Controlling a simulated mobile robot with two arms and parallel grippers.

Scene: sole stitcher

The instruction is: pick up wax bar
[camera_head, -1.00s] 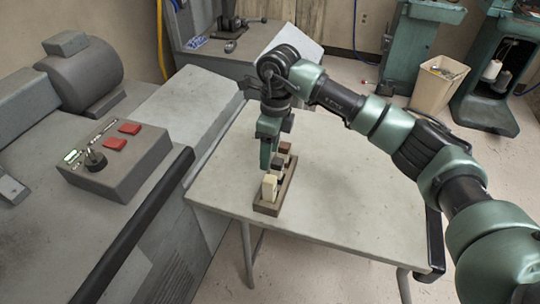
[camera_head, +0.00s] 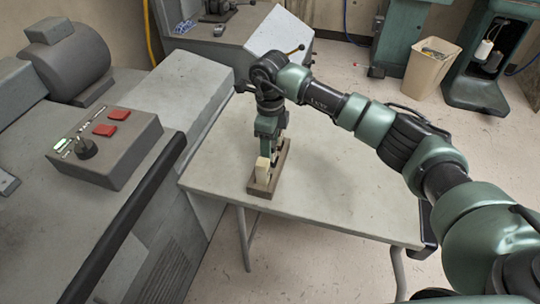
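A small wooden rack (camera_head: 262,191) stands on the grey table. A cream wax bar (camera_head: 262,171) stands upright in its near end. My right gripper (camera_head: 271,152) points down over the rack, just behind the cream bar, with its fingertips low among the bars. The gripper hides most of the farther bars. I cannot tell whether its fingers are open or shut, or whether they touch a bar. My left gripper is not in view.
The grey table (camera_head: 335,190) is bare to the right of the rack. A machine with a control box (camera_head: 105,150) and a dark rail stands at left. A bench (camera_head: 215,45) is behind, and a bin (camera_head: 432,68) stands on the floor at back right.

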